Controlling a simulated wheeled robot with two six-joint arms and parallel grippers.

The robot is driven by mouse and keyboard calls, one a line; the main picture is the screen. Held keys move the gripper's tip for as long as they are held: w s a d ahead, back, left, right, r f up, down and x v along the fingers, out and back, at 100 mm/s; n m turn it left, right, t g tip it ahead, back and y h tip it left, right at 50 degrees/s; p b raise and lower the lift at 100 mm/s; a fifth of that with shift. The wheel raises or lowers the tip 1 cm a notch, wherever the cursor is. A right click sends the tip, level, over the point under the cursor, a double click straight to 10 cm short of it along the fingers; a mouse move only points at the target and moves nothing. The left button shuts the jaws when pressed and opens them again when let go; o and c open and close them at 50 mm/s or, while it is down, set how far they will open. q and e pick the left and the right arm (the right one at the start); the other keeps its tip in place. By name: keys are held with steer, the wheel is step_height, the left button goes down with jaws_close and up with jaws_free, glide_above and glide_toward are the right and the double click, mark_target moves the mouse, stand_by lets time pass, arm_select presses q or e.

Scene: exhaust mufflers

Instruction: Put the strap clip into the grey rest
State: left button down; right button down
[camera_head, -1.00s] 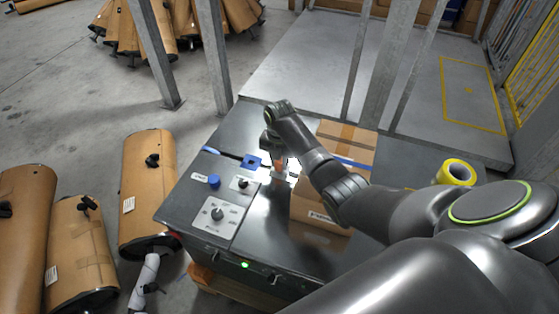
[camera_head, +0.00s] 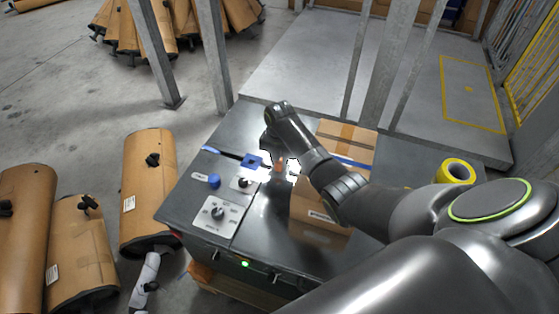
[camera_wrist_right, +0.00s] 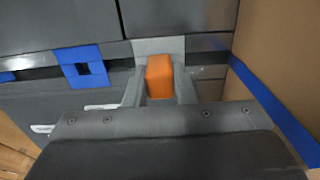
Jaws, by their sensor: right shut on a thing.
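The orange strap clip (camera_wrist_right: 159,76) is between the fingers of my right gripper (camera_wrist_right: 160,90) in the right wrist view. The gripper is shut on it. In the head view the clip (camera_head: 280,165) is a small orange spot below my right wrist, over the dark cabinet top. The grey rest (camera_wrist_right: 158,46) shows as a flat grey piece just beyond the clip. I cannot tell whether the clip touches it; the fingers and clip hide part of it. My left gripper is out of view.
A blue square frame (camera_head: 252,161) lies left of the clip. A blue knob (camera_head: 214,181) and a dial plate (camera_head: 217,215) are nearer. A cardboard box (camera_head: 318,207) with a blue strap stands close on the right. A yellow tape roll (camera_head: 456,171) is further right.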

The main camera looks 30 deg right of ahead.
steer(key=shift+f, duration=0.2)
steer(key=c, duration=1.1)
jaws_free()
steer(key=shift+c, duration=0.2)
step_height(320, 180, up, 11)
steer(key=shift+r, duration=0.15)
step_height(320, 180, up, 6)
steer(key=p, duration=0.3)
steer(key=shift+p, duration=0.35)
